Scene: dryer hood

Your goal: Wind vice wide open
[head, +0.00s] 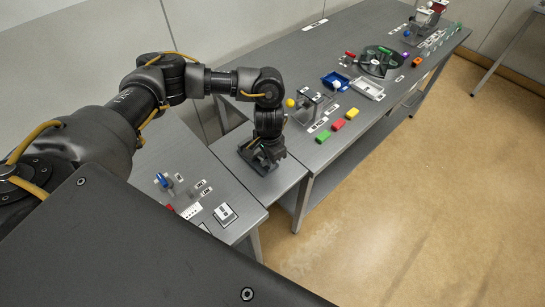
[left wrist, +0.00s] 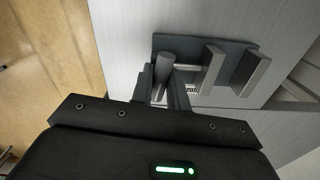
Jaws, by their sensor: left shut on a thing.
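The vice is a dark grey plate with two upright jaws; it lies on the metal table under my left gripper. In the left wrist view its near jaw (left wrist: 211,68) and far jaw (left wrist: 253,74) stand apart with a clear gap between them. A thin light screw rod (left wrist: 187,67) runs from the near jaw to a grey cylindrical handle (left wrist: 165,62). My left gripper (left wrist: 161,88) is shut on this handle. In the head view my left gripper (head: 265,150) points down and hides much of the vice (head: 250,160). My right gripper is not in view.
A blue-topped fixture (head: 164,181) and a white plate (head: 225,214) are on the table's near part. Green (head: 323,136), red (head: 338,124) and yellow (head: 352,113) blocks lie on the longer bench beyond, near a bracket (head: 312,106) and a dark round turntable (head: 380,62).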

